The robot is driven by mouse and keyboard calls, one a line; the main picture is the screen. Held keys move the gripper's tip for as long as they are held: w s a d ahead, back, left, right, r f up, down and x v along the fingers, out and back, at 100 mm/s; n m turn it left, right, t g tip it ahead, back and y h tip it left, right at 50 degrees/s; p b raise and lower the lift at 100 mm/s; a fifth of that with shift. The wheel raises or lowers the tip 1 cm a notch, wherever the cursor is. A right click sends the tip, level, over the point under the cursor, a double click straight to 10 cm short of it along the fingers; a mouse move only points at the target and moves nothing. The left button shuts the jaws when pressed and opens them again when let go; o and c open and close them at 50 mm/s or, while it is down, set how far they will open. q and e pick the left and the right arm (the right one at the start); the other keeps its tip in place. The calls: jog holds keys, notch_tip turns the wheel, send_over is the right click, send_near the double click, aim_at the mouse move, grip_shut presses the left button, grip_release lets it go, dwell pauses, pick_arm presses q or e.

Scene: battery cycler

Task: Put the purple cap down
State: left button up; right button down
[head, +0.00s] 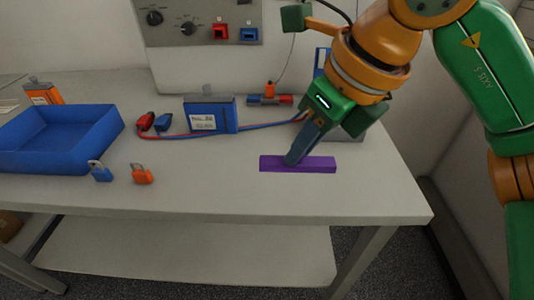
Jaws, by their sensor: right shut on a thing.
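The purple cap (315,164) is a long, flat purple bar at the right part of the table, near its front edge. My right gripper (291,160) reaches down from the upper right, and its fingertips are at the left half of the cap. It is shut on the cap. The cap looks level and at or very close to the table top; whether it touches the surface cannot be told. The fingers hide a small part of the cap's back edge. My left gripper is not in view.
A blue battery (210,115) with leads stands behind. Red and blue clips (147,121) lie to its left. A blue tray (62,140) is at far left. Blue and orange padlocks (141,175) sit near the front. The table (220,185) is clear between the padlocks and the cap.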

jog(key=w+a+f, duration=0.1)
jog(key=w+f, duration=0.1)
jog(key=w+a+f+p, duration=0.1)
jog(key=w+f, duration=0.1)
jog(key=w+a+f, duration=0.1)
jog(key=w+f, duration=0.2)
jog(key=shift+a, duration=0.35)
jog(key=f, duration=0.3)
jog(key=shift+w+f, duration=0.2)
jog(key=shift+w, duration=0.05)
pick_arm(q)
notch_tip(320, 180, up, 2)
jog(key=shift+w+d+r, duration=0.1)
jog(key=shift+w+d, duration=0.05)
pick_arm(e)
jog(key=shift+s, duration=0.1)
